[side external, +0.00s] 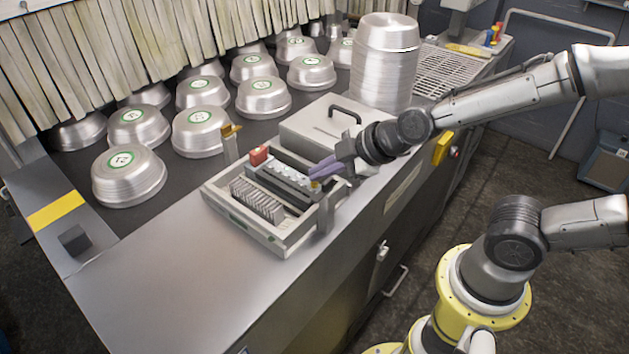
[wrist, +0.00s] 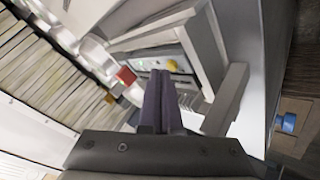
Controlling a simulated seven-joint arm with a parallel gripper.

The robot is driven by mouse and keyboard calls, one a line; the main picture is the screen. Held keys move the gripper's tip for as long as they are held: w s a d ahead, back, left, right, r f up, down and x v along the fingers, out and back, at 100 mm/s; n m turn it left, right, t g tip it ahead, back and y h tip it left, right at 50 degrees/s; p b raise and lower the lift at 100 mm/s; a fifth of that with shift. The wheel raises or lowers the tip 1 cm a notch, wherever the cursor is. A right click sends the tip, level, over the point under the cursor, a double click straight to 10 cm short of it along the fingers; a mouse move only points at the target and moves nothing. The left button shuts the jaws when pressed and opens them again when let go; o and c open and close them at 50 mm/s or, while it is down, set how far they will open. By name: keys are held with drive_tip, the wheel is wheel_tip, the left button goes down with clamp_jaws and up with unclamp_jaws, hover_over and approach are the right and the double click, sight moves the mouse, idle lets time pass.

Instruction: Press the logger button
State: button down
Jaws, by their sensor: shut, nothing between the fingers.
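My gripper (side external: 318,170) has purple fingers that are shut and empty. They slant down over the right side of an open grey box (side external: 262,240) on the counter. In the wrist view the shut fingers (wrist: 161,78) point at the box. A small yellow round piece (side external: 315,184), possibly the logger button, shows just below the fingertips. A dark strip with several pale round pieces (side external: 282,180) lies in the box.
A red block (side external: 258,155) stands at the box's back edge. A lidded box with a black handle (side external: 345,113) is directly behind. Upturned metal pans (side external: 128,178) fill the belt, and a tall stack (side external: 385,65) stands behind.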

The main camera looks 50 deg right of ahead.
drive_tip(key=shift+f, duration=0.3)
drive_tip(key=shift+r, duration=0.15)
idle(0.3)
drive_tip(key=shift+r, duration=0.75)
wheel_tip(320, 180, up, 6)
idle(0.5)
